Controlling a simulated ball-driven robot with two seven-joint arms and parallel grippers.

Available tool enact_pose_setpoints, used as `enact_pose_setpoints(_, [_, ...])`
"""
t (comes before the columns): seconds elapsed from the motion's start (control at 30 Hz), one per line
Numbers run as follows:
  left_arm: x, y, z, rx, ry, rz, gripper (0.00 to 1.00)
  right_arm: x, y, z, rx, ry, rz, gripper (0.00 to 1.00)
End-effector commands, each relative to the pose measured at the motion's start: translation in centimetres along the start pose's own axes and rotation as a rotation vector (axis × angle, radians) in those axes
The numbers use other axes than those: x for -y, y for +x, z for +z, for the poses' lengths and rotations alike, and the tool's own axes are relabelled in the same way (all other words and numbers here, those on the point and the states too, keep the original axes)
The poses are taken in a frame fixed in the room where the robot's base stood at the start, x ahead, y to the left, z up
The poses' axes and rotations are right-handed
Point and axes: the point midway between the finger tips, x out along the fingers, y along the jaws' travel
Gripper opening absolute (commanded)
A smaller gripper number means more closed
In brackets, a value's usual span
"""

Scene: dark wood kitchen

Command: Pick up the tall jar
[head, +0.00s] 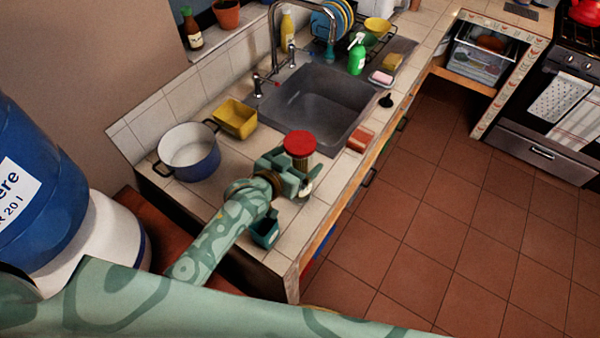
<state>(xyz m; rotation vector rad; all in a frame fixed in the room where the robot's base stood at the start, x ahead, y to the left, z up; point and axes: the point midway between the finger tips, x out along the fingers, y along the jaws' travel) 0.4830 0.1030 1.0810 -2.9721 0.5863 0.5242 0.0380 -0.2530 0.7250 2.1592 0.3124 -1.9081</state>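The tall jar has a red lid (300,142) and a brownish body (303,160). It appears upright at the counter's front part, beside the sink. My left gripper (298,176) is right at the jar, on its near side, and overlaps its lower body in the picture. The fingers and the jar's base are partly hidden, so I cannot tell whether the fingers are closed on it. My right gripper is not in view.
A blue-and-white pot (188,166) and a yellow container (235,119) stand left of the jar. The tiled floor (430,215) is clear.

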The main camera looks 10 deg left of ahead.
Motion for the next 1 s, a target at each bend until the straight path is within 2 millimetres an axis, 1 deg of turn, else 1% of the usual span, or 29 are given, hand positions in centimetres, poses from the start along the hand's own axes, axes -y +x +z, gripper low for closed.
enact_pose_setpoints(0.03, [0.0,0.8,0.0,-0.002,0.0,0.0,0.88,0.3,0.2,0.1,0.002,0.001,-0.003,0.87])
enact_pose_setpoints(0.1, [0.0,1.4,0.0,-0.002,0.0,0.0,0.88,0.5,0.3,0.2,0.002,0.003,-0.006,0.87])
enact_pose_setpoints(0.33, [0.1,1.6,0.0,0.0,0.001,0.0,0.88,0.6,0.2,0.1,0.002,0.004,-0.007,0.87])
enact_pose_setpoints(0.37, [0.1,1.6,0.0,0.0,0.001,-0.001,0.85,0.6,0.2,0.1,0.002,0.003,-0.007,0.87])
enact_pose_setpoints(0.4, [0.1,1.6,0.0,0.0,0.001,-0.001,0.74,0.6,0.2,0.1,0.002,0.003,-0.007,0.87])
enact_pose_setpoints(0.47, [0.1,1.6,0.0,0.0,0.001,-0.001,0.57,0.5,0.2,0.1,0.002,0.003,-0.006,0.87])
enact_pose_setpoints(0.5, [0.1,1.6,0.0,0.0,0.001,-0.001,0.46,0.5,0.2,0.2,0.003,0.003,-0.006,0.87])
enact_pose_setpoints(0.6, [0.1,1.6,-0.1,-0.004,0.001,-0.001,0.22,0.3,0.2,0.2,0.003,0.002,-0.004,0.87])
enact_pose_setpoints(0.87, [0.1,1.6,-0.2,-0.003,0.001,-0.001,0.22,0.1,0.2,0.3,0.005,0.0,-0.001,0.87])
enact_pose_setpoints(1.0, [0.1,1.3,-0.9,-0.004,0.001,-0.001,0.22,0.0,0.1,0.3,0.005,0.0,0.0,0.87])
